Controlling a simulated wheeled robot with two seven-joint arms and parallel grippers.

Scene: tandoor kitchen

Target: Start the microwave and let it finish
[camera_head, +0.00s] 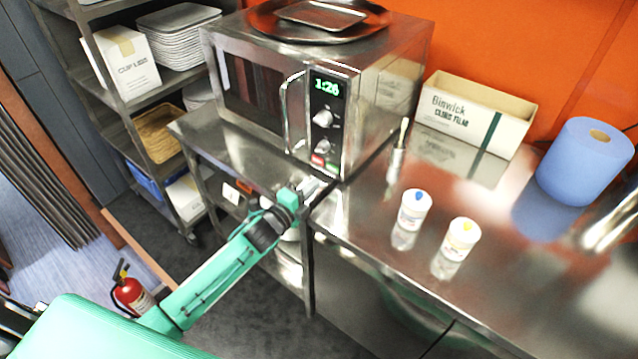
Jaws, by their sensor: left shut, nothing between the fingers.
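The microwave (375,95) is a steel box on a steel stand, its door shut. Its display (327,88) shows green digits that look like 1:26. Below the display are round knobs (323,118), then a red button (318,160) and a green button (332,166) at the bottom of the panel. My left gripper (322,186) is shut and empty, just below and in front of these two buttons. I cannot tell whether its tips touch the panel. My right gripper does not show.
A steel counter (400,255) to the right bears two white tubs (414,205), a cling film box (470,115) and a blue paper roll (585,160). A round tray (265,20) lies on the microwave. A shelf rack stands left. A fire extinguisher (132,292) stands on the floor.

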